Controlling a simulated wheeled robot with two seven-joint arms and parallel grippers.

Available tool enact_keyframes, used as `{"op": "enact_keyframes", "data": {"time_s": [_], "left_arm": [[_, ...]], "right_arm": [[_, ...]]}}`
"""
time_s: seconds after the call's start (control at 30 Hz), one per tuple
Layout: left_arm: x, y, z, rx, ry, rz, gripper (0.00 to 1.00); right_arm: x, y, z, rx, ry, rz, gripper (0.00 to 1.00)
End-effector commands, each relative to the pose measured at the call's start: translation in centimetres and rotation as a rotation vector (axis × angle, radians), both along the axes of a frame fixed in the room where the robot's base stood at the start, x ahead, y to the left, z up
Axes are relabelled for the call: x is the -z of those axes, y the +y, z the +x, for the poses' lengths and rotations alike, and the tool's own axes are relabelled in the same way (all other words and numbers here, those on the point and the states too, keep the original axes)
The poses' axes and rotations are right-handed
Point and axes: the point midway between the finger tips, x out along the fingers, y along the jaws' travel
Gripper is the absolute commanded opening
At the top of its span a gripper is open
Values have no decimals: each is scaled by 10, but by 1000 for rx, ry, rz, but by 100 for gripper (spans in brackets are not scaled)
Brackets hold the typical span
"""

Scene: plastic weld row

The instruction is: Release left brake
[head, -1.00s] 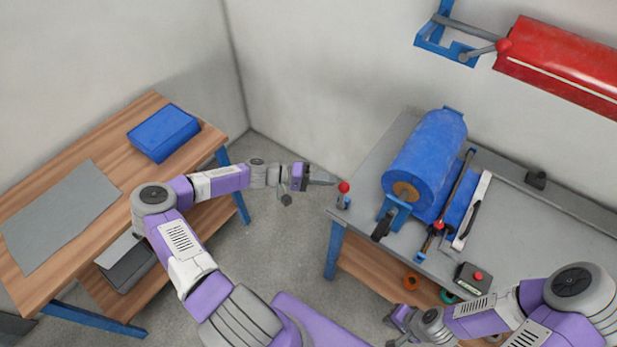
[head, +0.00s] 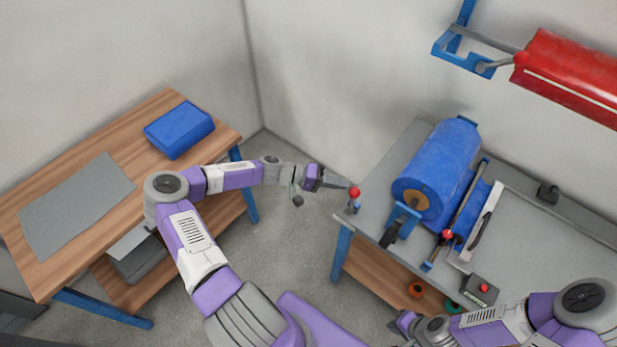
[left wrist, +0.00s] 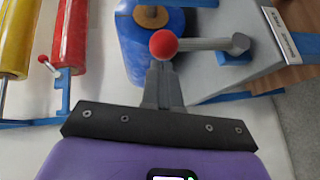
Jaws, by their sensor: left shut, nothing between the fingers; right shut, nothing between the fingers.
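A brake lever with a red ball knob (head: 355,193) stands at the near left corner of the grey bench, left of the blue roll. In the left wrist view its red ball (left wrist: 163,44) sits at my fingertips, with a grey lever arm (left wrist: 205,44) running right to a pivot. My left gripper (head: 347,184) is shut and empty, its tips at or just beside the ball; I cannot tell whether they touch. The closed fingers also show in the left wrist view (left wrist: 162,80). My right gripper (head: 398,325) is shut, low in front of the bench.
The blue roll (head: 440,170) lies on the grey bench (head: 535,235). A sliding bar with a red knob (head: 447,234) and a button box (head: 480,291) are to its right. A red roll (head: 570,75) hangs on the wall. A wooden table (head: 100,135) stands left.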

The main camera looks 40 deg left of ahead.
Motion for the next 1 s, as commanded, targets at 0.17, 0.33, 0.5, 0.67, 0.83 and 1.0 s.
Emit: {"op": "enact_keyframes", "data": {"time_s": [0.17,0.33,0.5,0.67,0.83,1.0], "left_arm": [[-5,34,10,-5,-3,8,0],[-13,70,-13,-7,0,7,0],[-19,98,-29,-7,-1,5,0],[-22,112,-37,-4,-1,4,0],[-23,116,-39,-4,-1,4,0],[-23,116,-39,-4,-1,4,0]], "right_arm": [[8,0,0,0,0,0,0],[5,0,0,0,0,0,0],[5,0,0,0,0,0,0],[5,0,0,0,0,0,0],[5,0,0,0,0,0,0],[5,0,0,0,0,0,0]]}}
